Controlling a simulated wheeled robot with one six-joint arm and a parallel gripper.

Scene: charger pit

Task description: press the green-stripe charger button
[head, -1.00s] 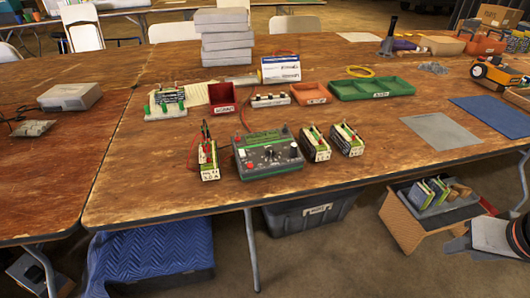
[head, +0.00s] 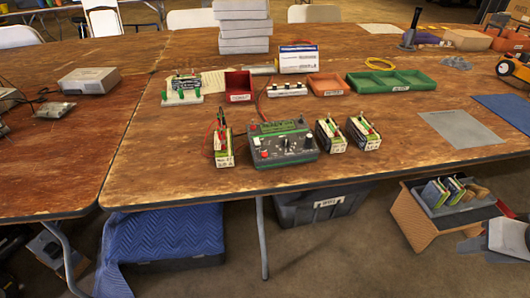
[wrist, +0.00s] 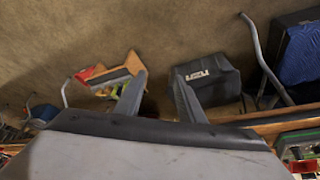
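The charger (head: 283,143) is a grey box with a green strip along its back edge, standing on the wooden table near its front edge. It has a dark knob and red buttons or posts on top; a button with a green stripe is too small to make out. Part of the charger also shows at the lower right of the wrist view (wrist: 302,148). My gripper (wrist: 158,88) is open and empty, its two fingers apart over a view of the floor, away from the charger.
A battery pack (head: 223,147) with red wires stands left of the charger; two similar packs (head: 331,135) (head: 364,132) stand to its right. Behind are a red bin (head: 239,94), an orange tray (head: 326,92) and a green tray (head: 385,90). A grey mat (head: 462,130) lies right.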

